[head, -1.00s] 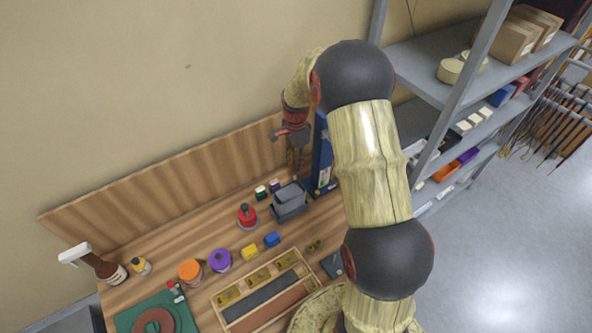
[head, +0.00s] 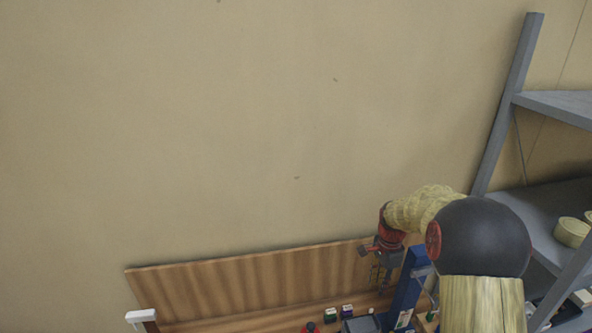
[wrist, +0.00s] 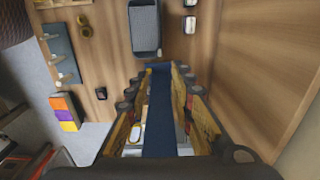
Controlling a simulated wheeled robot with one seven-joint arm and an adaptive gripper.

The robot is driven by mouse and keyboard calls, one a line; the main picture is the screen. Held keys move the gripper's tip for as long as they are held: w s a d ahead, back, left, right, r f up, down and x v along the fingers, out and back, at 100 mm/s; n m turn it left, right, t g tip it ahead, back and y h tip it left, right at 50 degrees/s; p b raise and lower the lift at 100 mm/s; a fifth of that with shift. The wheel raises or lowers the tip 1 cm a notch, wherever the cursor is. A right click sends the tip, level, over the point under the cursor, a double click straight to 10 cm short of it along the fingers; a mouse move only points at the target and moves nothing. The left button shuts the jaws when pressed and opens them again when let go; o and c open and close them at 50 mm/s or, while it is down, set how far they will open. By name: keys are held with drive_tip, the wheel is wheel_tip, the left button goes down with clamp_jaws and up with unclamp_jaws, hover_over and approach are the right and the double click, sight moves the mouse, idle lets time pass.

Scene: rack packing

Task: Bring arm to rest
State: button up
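My gripper (head: 379,272) is in the head view beside the left side of a blue upright frame (head: 408,287), above the back of the wooden bench, pointing down. In the wrist view the gripper (wrist: 161,70) has its two fingers apart. A dark blue strip of that frame (wrist: 158,115) shows between the fingers, with gaps on both sides, so nothing appears gripped. I cannot tell how far below the fingertips the strip lies. My arm reaches in from the lower right.
A wooden backboard (head: 240,290) runs along the beige wall. A grey shelf rack (head: 512,110) stands at the right, close to my arm. In the wrist view a grey bin (wrist: 145,28) and small bottles (wrist: 190,24) stand on the bench. The wall area above the bench is clear.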

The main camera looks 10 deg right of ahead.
drive_tip(key=s+a+r+n+t+b, duration=0.1)
drive_tip(key=s+a+n+t+b, duration=0.1)
drive_tip(key=s+a+n+b, duration=0.3)
drive_tip(key=s+a+r+n+t+b, duration=0.1)
drive_tip(key=s+a+n+b, duration=0.5)
drive_tip(key=s, duration=0.8)
drive_tip(key=s+a+r+n+t+b, duration=0.1)
drive_tip(key=s+a+n+t+b, duration=0.1)
drive_tip(key=s+a+n+b, duration=0.4)
drive_tip(key=s+b, duration=0.2)
drive_tip(key=s, duration=0.1)
drive_tip(key=shift+s+a+r+t, duration=0.15)
drive_tip(key=shift+s+a+t, duration=0.15)
drive_tip(key=shift+a, duration=0.05)
idle(0.9)
